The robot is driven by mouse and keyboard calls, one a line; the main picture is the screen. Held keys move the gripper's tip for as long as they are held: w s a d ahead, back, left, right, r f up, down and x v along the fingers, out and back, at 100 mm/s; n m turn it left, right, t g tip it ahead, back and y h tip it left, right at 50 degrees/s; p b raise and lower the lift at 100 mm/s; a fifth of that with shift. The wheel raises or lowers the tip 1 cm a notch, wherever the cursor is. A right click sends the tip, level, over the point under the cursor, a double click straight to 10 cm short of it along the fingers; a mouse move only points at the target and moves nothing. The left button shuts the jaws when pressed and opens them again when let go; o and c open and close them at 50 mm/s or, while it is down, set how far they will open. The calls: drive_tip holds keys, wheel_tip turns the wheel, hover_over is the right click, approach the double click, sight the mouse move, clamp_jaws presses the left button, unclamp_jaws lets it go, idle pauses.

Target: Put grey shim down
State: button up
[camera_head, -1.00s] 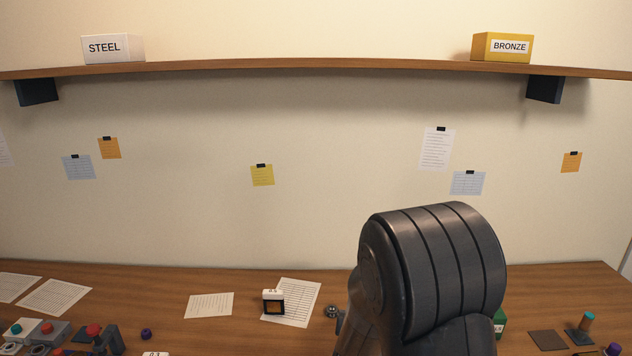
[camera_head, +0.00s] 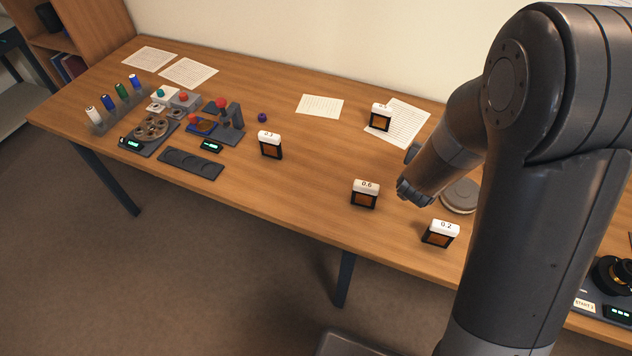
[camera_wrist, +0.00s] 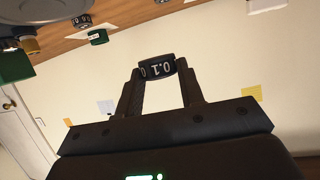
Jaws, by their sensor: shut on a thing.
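In the wrist view my gripper (camera_wrist: 157,82) is shut on a small dark grey piece, the grey shim (camera_wrist: 157,67), which bears an upside-down "0.1" label. The shim is held between the two fingertips, with plain wall behind it, apart from any surface in that view.
White-topped dark blocks with orange faces, marked "0.3" (camera_head: 270,145), "0.6" (camera_head: 365,194) and "0.2" (camera_head: 440,233), stand on the wooden table (camera_head: 310,200). A dark three-recess tray (camera_head: 190,163) looks empty. A round grey disc (camera_head: 460,196) lies beside my arm.

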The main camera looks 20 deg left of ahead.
drive_tip(key=s+a+n+y, duration=0.1)
drive_tip(key=s+a, duration=0.3)
drive_tip(key=a, duration=0.1)
drive_tip(key=s+a+n+y, duration=0.1)
drive_tip(key=s+a, duration=0.3)
drive_tip(key=a, duration=0.1)
drive_tip(key=s+a+n+y, duration=0.1)
drive_tip(key=s+a, duration=0.3)
drive_tip(key=a, duration=0.2)
drive_tip(key=shift+f+y, duration=0.4)
hover_over(312, 192)
wheel_tip(312, 192, down, 7)
drive_tip(key=shift+f, duration=1.8)
drive_tip(key=shift+f, duration=0.15)
drive_tip(key=o, duration=1)
